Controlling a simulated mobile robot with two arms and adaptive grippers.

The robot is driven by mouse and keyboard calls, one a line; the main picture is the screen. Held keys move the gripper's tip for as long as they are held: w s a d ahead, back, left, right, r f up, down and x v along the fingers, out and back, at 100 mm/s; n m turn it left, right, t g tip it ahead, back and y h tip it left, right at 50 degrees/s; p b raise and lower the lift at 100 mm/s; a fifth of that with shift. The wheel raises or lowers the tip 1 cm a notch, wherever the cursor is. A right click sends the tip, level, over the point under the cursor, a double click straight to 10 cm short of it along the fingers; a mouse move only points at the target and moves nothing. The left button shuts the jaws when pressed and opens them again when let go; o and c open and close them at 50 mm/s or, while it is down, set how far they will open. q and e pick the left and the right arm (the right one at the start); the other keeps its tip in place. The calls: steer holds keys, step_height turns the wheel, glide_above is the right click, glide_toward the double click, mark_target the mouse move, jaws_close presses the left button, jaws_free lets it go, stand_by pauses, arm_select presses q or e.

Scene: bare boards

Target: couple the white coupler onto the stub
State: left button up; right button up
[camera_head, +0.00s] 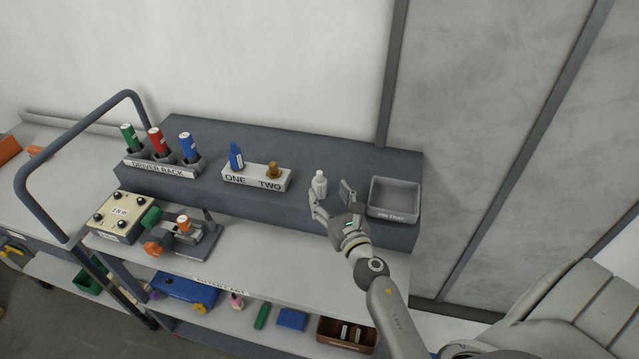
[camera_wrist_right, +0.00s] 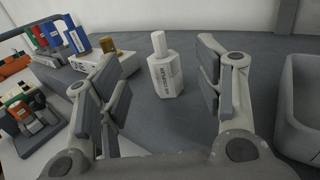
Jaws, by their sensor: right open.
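The white coupler (camera_head: 319,184) stands upright on the raised grey shelf, left of the grey tray; it has a hexagonal lower body with dark lettering and a narrower top. My right gripper (camera_head: 330,197) is open just in front of it. In the right wrist view the coupler (camera_wrist_right: 165,72) appears between the two spread fingers, a little beyond them, with no visible contact. A brass piece (camera_head: 273,171) stands on the white ONE/TWO block, and an orange-topped post (camera_head: 183,223) is on a grey fixture. I cannot tell which of these is the stub. My left gripper is out of view.
The grey tray (camera_head: 395,212) is close on the right. The white block (camera_head: 241,178) also carries a blue piece (camera_head: 236,156). A driver rack (camera_head: 160,170) holds green, red and blue drivers. A cream box (camera_head: 118,217) with knobs sits at the left.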

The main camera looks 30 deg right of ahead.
mark_target(321, 180)
steer(key=w, duration=0.3)
steer(key=w+d, duration=0.1)
steer(key=w, duration=0.2)
steer(key=shift+w+d, duration=0.1)
steer(key=shift+w+f, duration=0.2)
steer(key=shift+w, duration=0.35)
steer(key=shift+s+r, duration=0.1)
steer(key=shift+c, duration=0.4)
steer(key=c, duration=1.1)
steer(key=shift+o, duration=0.2)
steer(key=shift+d, duration=0.1)
steer(key=shift+r+p, duration=0.1)
steer(key=shift+p, duration=0.2)
